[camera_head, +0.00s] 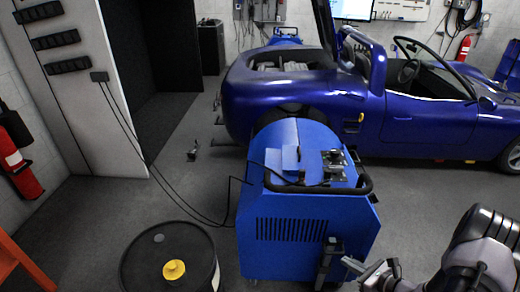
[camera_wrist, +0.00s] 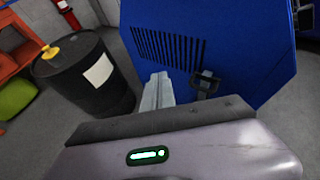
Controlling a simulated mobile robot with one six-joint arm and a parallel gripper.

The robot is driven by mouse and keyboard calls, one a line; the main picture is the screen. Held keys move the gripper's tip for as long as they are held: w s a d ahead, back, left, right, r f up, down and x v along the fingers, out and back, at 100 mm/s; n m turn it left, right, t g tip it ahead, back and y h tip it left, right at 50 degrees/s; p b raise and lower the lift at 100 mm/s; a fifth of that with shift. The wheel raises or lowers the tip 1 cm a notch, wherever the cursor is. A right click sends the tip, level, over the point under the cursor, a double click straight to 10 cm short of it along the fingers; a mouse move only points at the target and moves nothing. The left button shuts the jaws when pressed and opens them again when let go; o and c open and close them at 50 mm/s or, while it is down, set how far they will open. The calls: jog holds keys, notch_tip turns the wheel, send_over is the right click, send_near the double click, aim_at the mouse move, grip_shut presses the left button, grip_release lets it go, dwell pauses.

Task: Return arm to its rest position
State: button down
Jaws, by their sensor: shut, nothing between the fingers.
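My gripper (camera_head: 374,273) is at the lower right of the head view, at the end of my grey and black arm. Its fingers are shut with nothing between them. In the wrist view the closed fingers (camera_wrist: 157,92) point toward the blue dynamometer unit (camera_wrist: 230,45). In the head view that blue unit (camera_head: 290,232) stands just left of and beyond my gripper. A dark bracket-like part (camera_head: 329,258) on the unit's front is close to the fingertips. I cannot tell whether they touch.
A black barrel (camera_head: 140,262) with a yellow cap stands left of the blue unit. A blue convertible (camera_head: 420,125) is behind it. Red fire extinguishers (camera_head: 18,170) hang on the walls. Open floor (camera_head: 100,215) shows at left.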

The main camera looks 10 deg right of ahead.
jog(key=s+a+r+n+g+y, duration=0.25)
jog(key=a+r+n+g, duration=0.45)
jog(key=a+r+n, duration=1.15)
jog(key=s+a+r+n+h, duration=0.2)
jog(key=s+a+r+n, duration=0.2)
jog(key=s+r, duration=0.4)
jog(key=s+a+r+n+t+h, duration=0.1)
jog(key=s+a+r+n+h, duration=0.2)
jog(key=s+r, duration=0.5)
jog(key=shift+a+r+n+h, duration=0.35)
jog(key=shift+a+r, duration=0.2)
jog(key=shift+a, duration=0.35)
